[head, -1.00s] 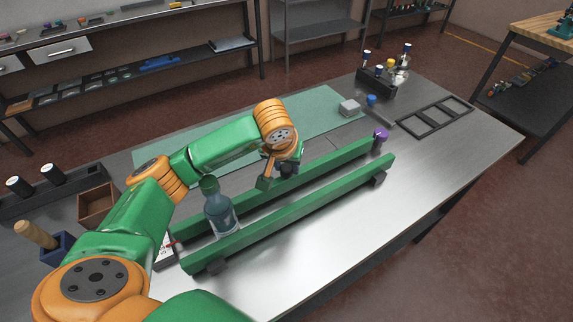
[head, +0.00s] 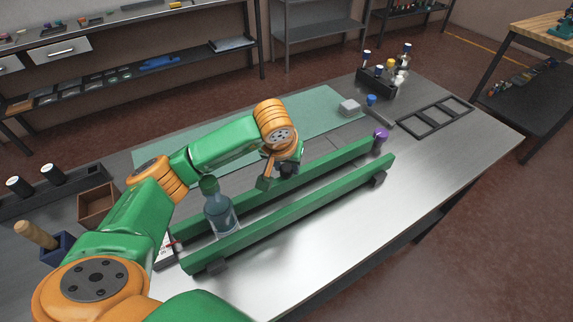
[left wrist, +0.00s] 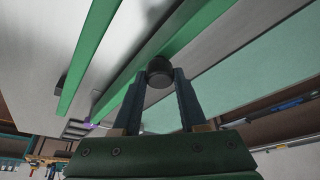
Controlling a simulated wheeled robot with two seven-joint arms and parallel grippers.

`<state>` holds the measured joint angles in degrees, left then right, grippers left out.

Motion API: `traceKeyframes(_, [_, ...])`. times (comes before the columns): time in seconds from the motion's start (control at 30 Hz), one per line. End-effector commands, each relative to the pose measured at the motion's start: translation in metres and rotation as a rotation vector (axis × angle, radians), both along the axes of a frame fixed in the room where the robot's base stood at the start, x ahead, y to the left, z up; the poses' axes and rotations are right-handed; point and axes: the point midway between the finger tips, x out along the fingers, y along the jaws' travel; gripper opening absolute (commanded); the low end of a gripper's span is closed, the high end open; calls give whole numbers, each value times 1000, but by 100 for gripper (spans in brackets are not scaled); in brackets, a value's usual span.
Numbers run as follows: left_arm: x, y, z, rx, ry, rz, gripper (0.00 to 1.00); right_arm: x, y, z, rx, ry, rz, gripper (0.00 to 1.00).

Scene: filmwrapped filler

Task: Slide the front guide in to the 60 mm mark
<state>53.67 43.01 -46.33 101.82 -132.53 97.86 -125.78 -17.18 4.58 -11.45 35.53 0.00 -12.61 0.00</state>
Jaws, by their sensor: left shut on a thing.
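Two long green guide rails lie parallel on the steel table: a nearer one (head: 290,215) and a farther one (head: 330,157). A bottle with a green cap (head: 219,212) stands between them near their left end. My left gripper (head: 284,172) reaches down at the farther rail. In the left wrist view its two fingers are shut on a dark round knob (left wrist: 160,71) beside a green rail (left wrist: 190,40). The arm hides part of the farther rail. A white card with red marks (head: 168,250) shows at the left end; its marks are unreadable. My right gripper is not in view.
A purple knob (head: 381,134) sits at the farther rail's right end. A teal mat (head: 315,105) lies behind, with a grey block (head: 349,107). A black rack of bottles (head: 378,84) and a black frame (head: 436,117) stand at the right. The front right tabletop is clear.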

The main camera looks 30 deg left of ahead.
Motion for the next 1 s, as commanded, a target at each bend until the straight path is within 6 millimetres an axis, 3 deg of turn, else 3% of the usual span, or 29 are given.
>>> traceKeyframes(0.17, [3, 3, -2, 2, -7, 3, 0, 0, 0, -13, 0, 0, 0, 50])
traceKeyframes(0.4, [2, 3, 2, 1, -4, 3, 0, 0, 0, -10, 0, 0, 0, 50])
traceKeyframes(0.43, [2, 3, 2, 1, -4, 3, 47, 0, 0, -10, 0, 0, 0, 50])
traceKeyframes(0.53, [2, 3, 1, 1, -3, 2, 72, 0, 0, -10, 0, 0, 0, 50])
traceKeyframes(0.83, [2, 2, 2, 0, -2, 2, 72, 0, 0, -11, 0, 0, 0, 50])
traceKeyframes(1.0, [-9, -1, 29, 0, -9, 0, 72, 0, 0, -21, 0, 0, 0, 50])
